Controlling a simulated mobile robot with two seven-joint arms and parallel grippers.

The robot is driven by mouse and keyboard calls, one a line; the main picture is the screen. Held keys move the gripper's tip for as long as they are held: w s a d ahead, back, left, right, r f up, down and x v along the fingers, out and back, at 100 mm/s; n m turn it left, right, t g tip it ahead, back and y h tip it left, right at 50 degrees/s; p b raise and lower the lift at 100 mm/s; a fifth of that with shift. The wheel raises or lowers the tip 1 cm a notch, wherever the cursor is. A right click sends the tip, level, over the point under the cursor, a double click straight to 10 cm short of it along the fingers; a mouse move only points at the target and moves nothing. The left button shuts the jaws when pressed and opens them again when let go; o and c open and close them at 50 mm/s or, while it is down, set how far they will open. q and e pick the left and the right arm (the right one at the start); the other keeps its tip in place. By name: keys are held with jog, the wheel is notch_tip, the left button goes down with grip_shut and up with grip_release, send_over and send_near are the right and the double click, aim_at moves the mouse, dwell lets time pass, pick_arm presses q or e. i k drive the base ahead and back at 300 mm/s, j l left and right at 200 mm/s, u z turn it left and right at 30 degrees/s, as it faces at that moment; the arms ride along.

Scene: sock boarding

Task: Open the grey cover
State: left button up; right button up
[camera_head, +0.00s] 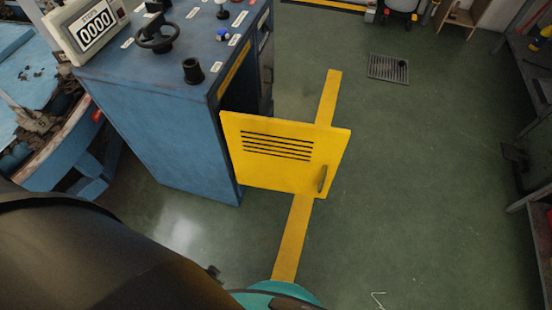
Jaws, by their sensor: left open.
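I make out no grey cover for certain. A yellow door (270,172) with dark vent slots and a grey handle (322,179) stands swung out from the blue cabinet (165,135). The cabinet's opening behind the door is mostly hidden by it. A large dark part of my left arm (100,260) fills the lower left, close to the camera. I see no fingers of my left gripper. My right gripper is not in view.
A counter box (86,30), a handwheel (156,34) and a dark knob (192,71) stand on the cabinet top. A yellow floor stripe (292,240) passes by the door. A floor grate (388,68) lies beyond. The green floor at the right is mostly clear.

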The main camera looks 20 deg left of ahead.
aim_at(267, 57)
jog(key=i+l+z, duration=0.1)
jog(key=l, duration=0.2)
jog(key=i+l+z, duration=0.1)
jog(key=l, duration=0.2)
jog(key=i+l+z, duration=0.15)
jog(key=i+l+u, duration=0.4)
jog(key=i+l, duration=0.9)
jog(key=i, duration=0.15)
jog(key=i+j+u, duration=0.1)
jog(key=i+u, duration=0.55)
jog(key=u, duration=0.15)
jog(key=i+u, duration=0.4)
jog(key=i+l+u, duration=0.2)
jog(key=u, duration=0.2)
